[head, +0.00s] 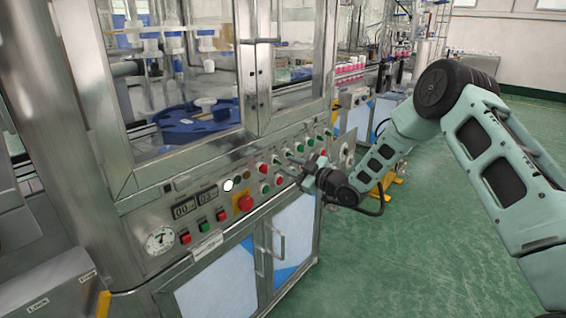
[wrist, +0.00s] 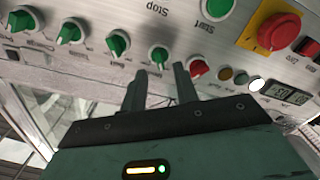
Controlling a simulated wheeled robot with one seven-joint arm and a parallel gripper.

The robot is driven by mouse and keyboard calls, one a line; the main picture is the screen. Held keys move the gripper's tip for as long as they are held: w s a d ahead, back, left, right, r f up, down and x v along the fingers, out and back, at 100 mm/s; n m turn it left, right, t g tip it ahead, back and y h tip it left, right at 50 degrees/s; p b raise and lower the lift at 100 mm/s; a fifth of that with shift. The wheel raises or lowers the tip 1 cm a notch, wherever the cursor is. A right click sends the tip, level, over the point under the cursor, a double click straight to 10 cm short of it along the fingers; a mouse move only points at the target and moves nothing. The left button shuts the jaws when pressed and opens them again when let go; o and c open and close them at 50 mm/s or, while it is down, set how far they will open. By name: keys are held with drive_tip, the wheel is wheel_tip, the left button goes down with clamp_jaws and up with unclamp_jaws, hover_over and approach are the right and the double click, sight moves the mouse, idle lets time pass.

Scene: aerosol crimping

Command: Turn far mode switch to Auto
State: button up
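A row of green rotary switches runs along the sloped steel control panel. In the wrist view, seen upside down, they are the farthest-left switch (wrist: 20,20), a second (wrist: 68,32), a third (wrist: 117,44) and one nearest my gripper (wrist: 158,58). Their labels are too small to read, so I cannot tell which is the far mode switch. My gripper (wrist: 160,75) is open and empty. Its two fingers are apart, just short of the nearest switch, which shows between and beyond the tips. In the head view my gripper (head: 296,170) is at the panel's right half.
The panel (head: 205,262) also carries a yellow-backed red emergency button (head: 244,203), a gauge (head: 160,240), digital displays (head: 184,208), and red and green push buttons. Cabinet doors with handles (head: 278,243) are below, glass guarding above.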

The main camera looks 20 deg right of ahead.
sight(280, 162)
drive_tip(key=shift+x, duration=1.85)
clamp_jaws()
drive_tip(key=m, duration=0.6)
drive_tip(key=m+b, duration=0.1)
drive_tip(key=m, duration=0.4)
drive_tip(key=shift+w+d+m+b, duration=0.1)
drive_tip(key=shift+d+m+b, duration=0.2)
drive_tip(key=shift+m, duration=0.1)
